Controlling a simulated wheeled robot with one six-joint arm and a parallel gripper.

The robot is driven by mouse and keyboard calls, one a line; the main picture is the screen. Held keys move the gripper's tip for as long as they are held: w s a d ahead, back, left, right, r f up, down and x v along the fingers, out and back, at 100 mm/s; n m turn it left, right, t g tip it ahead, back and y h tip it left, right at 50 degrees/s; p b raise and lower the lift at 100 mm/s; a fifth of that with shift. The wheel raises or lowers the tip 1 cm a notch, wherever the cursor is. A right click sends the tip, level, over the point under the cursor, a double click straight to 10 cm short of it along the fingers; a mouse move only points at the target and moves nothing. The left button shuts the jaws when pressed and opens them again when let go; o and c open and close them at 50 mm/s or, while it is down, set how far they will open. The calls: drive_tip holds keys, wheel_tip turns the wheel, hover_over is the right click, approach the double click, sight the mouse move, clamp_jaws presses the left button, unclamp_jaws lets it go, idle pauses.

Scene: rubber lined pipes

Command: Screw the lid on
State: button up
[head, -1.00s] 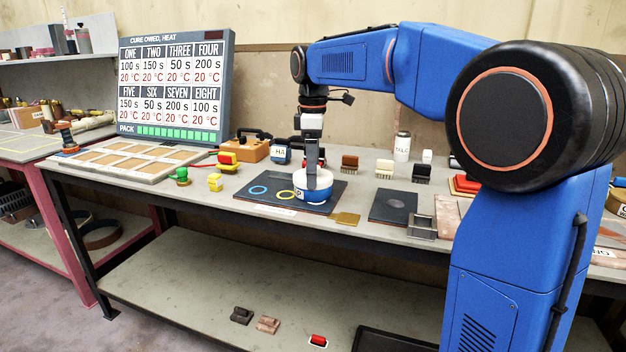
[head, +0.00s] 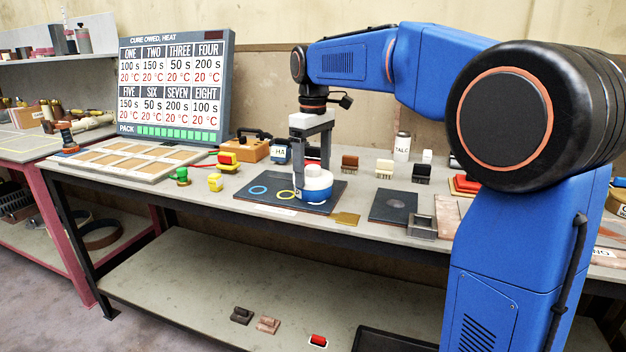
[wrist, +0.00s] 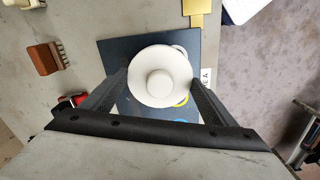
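A round white lid with a raised knob (head: 318,177) sits on a blue jar (head: 310,196), which stands upright on a dark mat (head: 258,201). In the wrist view the lid (wrist: 160,84) is centred between the two fingers and hides the jar below it. My gripper (head: 312,183) points straight down over the jar, one finger at the lid's near left and one behind it. In the wrist view, the fingertips of my gripper (wrist: 161,78) appear to meet opposite edges of the lid. The lid looks level; its thread is hidden.
Blue and yellow rings mark the mat left of the jar. A brass plate (head: 345,219) and a dark pad (head: 393,205) lie to the right. Brushes (head: 349,163) and a talc container (head: 401,147) stand behind. Yellow (head: 215,182) and green (head: 182,175) items stand left.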

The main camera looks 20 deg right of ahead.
drive_tip(key=o, duration=0.5)
drive_tip(key=shift+c, duration=0.2)
